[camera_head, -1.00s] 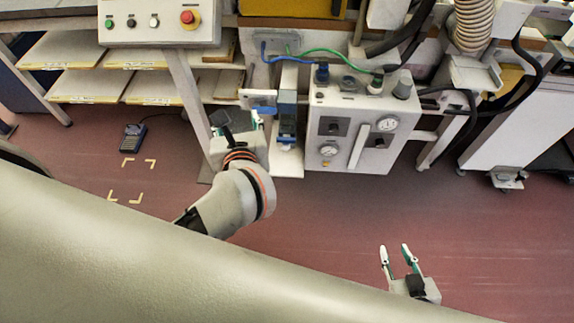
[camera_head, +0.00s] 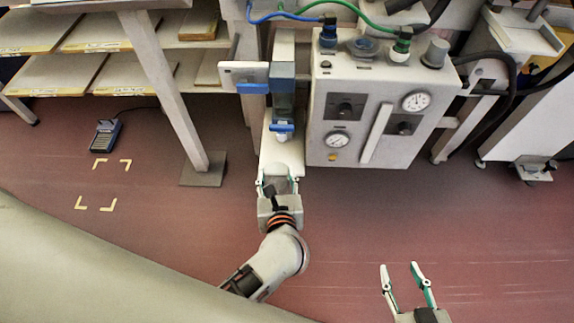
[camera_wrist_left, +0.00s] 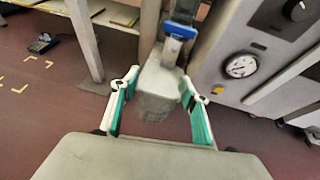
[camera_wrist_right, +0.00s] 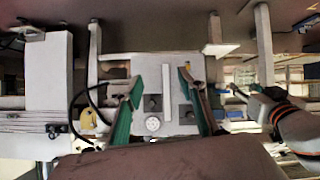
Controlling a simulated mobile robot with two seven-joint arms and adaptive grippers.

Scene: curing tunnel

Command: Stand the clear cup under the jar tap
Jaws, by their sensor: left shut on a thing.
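The jar (camera_head: 283,103) is a narrow grey-blue vessel mounted left of the control box. Its tap (camera_head: 282,128) has a blue lever, which also shows in the left wrist view (camera_wrist_left: 180,31). A pale shelf (camera_head: 284,153) lies below the tap. My left gripper (camera_head: 279,184) is shut on the clear cup (camera_wrist_left: 157,107), at the front end of the shelf and short of the tap. The cup is see-through and looks upright; whether it touches the shelf is unclear. My right gripper (camera_head: 403,272) is open and empty, low at the right over the floor.
The control box (camera_head: 370,110) with gauges and knobs stands close right of the jar. A white plate with a blue edge (camera_head: 244,76) juts out left of it. A table leg (camera_head: 168,90) stands farther left. A pedal (camera_head: 104,135) and corner marks lie on open floor.

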